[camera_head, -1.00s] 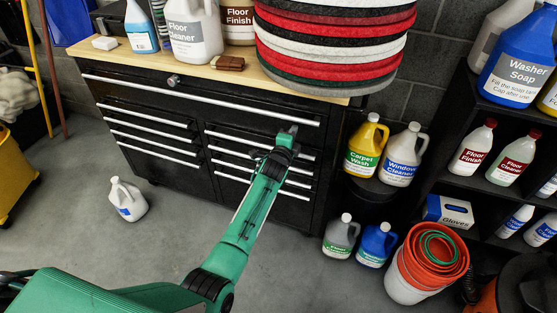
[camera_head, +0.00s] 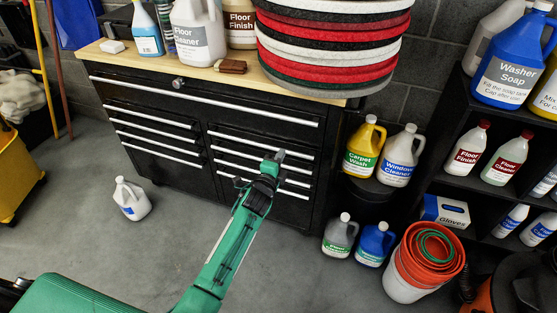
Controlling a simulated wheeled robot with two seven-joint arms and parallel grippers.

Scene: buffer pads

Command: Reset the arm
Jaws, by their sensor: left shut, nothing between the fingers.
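My left arm is green and reaches in from the bottom left of the head view. My left gripper (camera_head: 273,163) is at its far end, shut and empty, in front of the black drawer cabinet (camera_head: 160,118). I cannot tell whether it touches the drawer fronts. A stack of red, white and black round pads (camera_head: 330,45) stands on the cabinet's wooden top, above and beyond the gripper. My right gripper is not in view.
A white jug (camera_head: 132,200) stands on the floor at left. A yellow bucket (camera_head: 14,178) is at far left. Floor between is clear.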

